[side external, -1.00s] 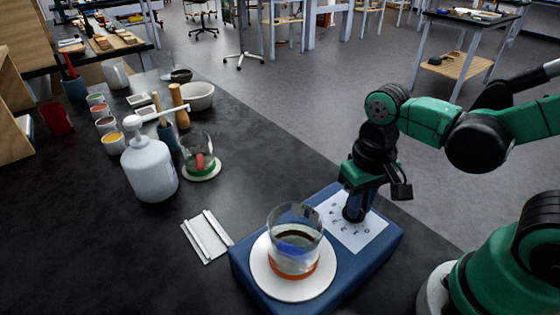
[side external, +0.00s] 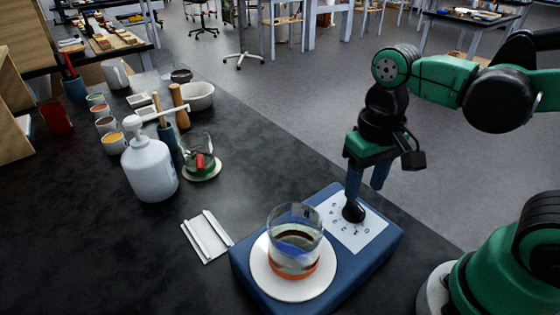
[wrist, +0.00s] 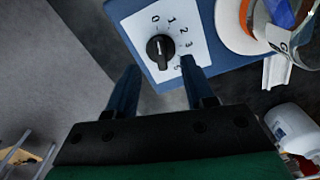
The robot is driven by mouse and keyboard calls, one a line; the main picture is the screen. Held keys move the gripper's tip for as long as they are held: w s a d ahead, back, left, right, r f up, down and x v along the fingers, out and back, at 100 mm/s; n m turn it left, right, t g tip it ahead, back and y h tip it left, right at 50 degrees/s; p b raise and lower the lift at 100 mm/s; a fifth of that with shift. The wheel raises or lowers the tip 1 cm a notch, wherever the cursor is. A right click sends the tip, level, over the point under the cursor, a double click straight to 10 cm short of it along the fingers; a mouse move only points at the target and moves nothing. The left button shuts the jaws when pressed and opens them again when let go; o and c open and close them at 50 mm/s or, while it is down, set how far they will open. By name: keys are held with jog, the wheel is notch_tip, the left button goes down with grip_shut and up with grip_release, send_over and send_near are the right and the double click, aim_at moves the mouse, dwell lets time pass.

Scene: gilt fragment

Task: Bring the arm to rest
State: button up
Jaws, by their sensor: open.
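My gripper (side external: 367,194) is open and empty above the blue stirrer base (side external: 235,272), its two blue fingers pointing down. In the side view it hangs just above and to the right of the black knob (side external: 353,211). The wrist view shows the spread fingers (wrist: 158,68) with the knob (wrist: 160,50) beyond them, apart from it. The knob sits upright on a white dial plate (side external: 368,236) with numbers. Its white mark points roughly toward the 0 and 1 side; the exact setting is hard to read.
A glass beaker (side external: 294,222) with liquid stands on the base's round white plate (side external: 281,292). A white pump bottle (side external: 148,168), a smaller beaker (side external: 197,146), pots and a white rack (side external: 207,237) stand left on the dark bench.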

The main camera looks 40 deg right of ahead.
jog(key=shift+r, duration=0.55)
jog(key=shift+w+d+f+t, duration=0.15)
jog(key=shift+w+t, duration=0.1)
jog(key=shift+t, duration=0.15)
jog(key=w+n+t, duration=0.1)
jog(key=t, duration=0.1)
jog(key=w+d+r+n+t, duration=0.1)
jog(key=w+t, duration=0.1)
jog(key=w+d+t, duration=0.1)
jog(key=t, duration=0.1)
jog(key=shift+w+r+n, duration=0.2)
jog(key=shift+w+n, duration=0.1)
jog(key=shift+n, duration=0.1)
